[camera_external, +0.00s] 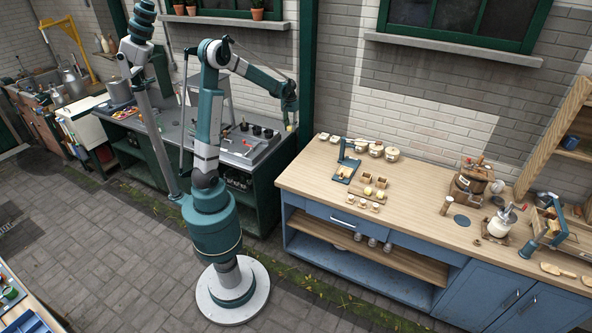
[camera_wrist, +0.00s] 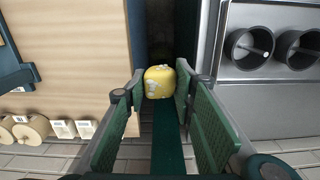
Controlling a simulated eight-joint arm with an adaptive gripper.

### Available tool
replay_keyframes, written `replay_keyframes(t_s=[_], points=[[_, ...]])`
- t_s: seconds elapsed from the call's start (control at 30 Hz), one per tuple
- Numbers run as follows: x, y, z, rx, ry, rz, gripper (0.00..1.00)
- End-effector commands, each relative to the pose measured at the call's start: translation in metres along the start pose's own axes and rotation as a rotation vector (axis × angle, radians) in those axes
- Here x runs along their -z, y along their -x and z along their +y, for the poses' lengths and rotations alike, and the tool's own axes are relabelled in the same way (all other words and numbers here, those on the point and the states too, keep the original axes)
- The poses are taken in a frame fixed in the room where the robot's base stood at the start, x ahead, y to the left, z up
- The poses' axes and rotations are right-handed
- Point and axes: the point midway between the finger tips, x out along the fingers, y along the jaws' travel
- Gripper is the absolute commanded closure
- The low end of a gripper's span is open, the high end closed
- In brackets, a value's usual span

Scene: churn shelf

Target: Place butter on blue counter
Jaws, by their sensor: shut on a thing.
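The butter (camera_wrist: 159,82) is a small rounded yellow lump with pale grey patches. My gripper (camera_wrist: 161,90) is shut on it, one green finger pad on each side. In the external view my gripper (camera_external: 290,108) hangs high at the right end of my arm, with the butter (camera_external: 290,128) as a small yellow spot at its tip. The blue counter (camera_external: 420,205) has a wooden top over blue cabinets and stands to the right of my arm. Its wooden top (camera_wrist: 85,60) shows at the left in the wrist view. The butter appears above the dark gap beside this top.
A green-framed steel worktop (camera_wrist: 265,95) with black pots (camera_wrist: 250,48) lies right of the gap. On the blue counter stand a small board with yellow lumps (camera_external: 368,191), jars (camera_external: 376,149), a wooden churn (camera_external: 470,180) and a glass jar (camera_external: 499,225). The top's middle is bare.

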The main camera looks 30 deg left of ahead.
Motion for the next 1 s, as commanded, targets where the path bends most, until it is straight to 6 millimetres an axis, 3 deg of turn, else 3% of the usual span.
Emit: replay_keyframes(t_s=[0.37, 0.7, 1.0], points=[[0.045, 0.009, 0.052, 0.000, -0.111, 0.000, 0.87], [0.106, 0.021, 0.143, 0.000, -0.286, 0.000, 0.87], [0.146, 0.028, 0.234, 0.000, -0.443, 0.000, 0.87]])
